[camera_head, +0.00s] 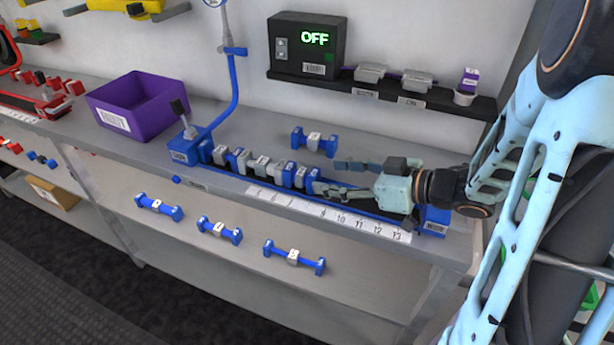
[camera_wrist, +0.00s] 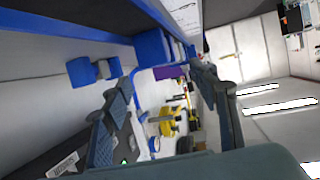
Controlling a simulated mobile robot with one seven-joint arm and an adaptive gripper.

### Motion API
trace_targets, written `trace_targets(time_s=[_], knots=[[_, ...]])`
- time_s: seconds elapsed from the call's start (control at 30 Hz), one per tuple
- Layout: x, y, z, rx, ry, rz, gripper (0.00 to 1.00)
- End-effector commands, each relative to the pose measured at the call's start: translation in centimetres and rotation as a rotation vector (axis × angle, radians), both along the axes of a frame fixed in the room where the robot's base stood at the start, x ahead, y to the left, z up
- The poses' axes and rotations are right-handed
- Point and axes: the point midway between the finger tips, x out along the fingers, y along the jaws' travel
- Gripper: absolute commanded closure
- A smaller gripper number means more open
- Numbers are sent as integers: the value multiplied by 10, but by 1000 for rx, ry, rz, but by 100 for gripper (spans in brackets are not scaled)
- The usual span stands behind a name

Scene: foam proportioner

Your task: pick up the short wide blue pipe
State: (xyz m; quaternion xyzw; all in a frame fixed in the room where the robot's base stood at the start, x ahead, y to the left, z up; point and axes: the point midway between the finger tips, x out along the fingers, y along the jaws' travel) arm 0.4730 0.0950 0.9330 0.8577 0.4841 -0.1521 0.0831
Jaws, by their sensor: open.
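Several blue pipes with grey middles are in the head view, and I cannot tell for sure which is the short wide one. One short pipe (camera_head: 314,142) lies alone on the bench behind the rail; it also shows in the wrist view (camera_wrist: 82,71). Three others lie on the lower shelf: a left one (camera_head: 158,207), a middle one (camera_head: 219,230) and a longer right one (camera_head: 294,257). My gripper (camera_head: 334,177) is open and empty above the rail, pointing left, just right of the row's end. Its two fingers show apart in the wrist view (camera_wrist: 163,92).
A blue rail holds a row of blue and grey pieces (camera_head: 262,163), with a numbered ruler (camera_head: 340,218) along its front. A purple bin (camera_head: 138,104) stands at the left. A dark box (camera_head: 306,47) reading OFF and a wall shelf (camera_head: 480,105) are behind.

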Motion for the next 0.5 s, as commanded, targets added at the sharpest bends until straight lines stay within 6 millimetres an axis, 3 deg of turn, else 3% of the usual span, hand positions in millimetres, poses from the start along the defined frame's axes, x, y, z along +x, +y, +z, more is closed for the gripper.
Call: trace_targets(time_s=[0.5], knots=[[36, 50, -20, -3, -4, 2, 45]])
